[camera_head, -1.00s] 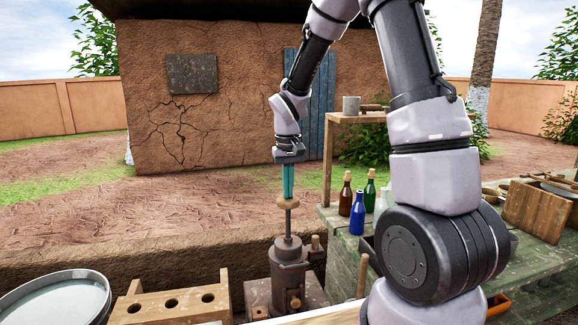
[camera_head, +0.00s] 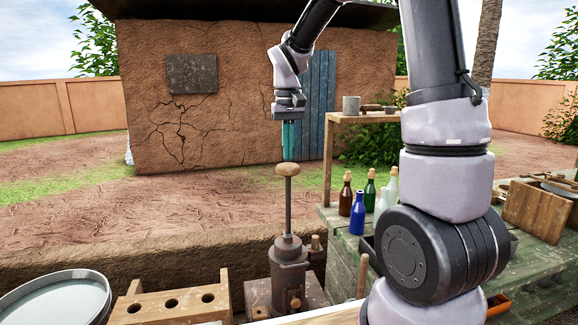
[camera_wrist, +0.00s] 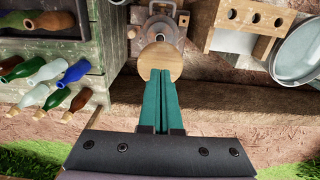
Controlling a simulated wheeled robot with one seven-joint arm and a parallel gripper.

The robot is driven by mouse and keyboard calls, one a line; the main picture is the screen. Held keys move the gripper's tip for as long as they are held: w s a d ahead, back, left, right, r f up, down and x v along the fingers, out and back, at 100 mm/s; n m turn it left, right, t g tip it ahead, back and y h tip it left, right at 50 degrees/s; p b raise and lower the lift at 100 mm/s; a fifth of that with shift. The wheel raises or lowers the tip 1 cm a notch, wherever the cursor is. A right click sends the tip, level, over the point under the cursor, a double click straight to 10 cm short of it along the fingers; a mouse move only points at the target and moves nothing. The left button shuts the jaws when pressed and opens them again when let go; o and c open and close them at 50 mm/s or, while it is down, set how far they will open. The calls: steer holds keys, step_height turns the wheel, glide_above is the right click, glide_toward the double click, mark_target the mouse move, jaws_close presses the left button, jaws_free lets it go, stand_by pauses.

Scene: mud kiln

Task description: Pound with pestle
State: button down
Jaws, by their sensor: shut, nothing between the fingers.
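A metal rod topped by a round wooden knob (camera_head: 289,170) stands upright in a dark metal cylinder (camera_head: 290,275) on a square base. This rod and knob look like a plunger; I cannot tell for sure that they are the pestle. My gripper (camera_head: 288,160) points down directly above the knob, its teal fingers shut together and empty. In the wrist view, the fingertips (camera_wrist: 162,75) overlap the edge of the knob (camera_wrist: 160,60). I cannot tell whether they touch it. A wooden stick (camera_head: 362,275) stands upright to the right of the cylinder.
A wooden rack with holes (camera_head: 170,303) and a round metal basin (camera_head: 58,298) lie left of the cylinder. Several bottles, including a blue one (camera_head: 357,214), stand on the green table (camera_head: 345,240) to the right. A mud wall edge runs behind.

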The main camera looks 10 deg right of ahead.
steer(key=shift+f, duration=0.1)
step_height(320, 180, down, 19)
step_height(320, 180, up, 19)
steer(key=shift+r, duration=0.1)
stand_by(1.7)
steer(key=shift+r, duration=2.5)
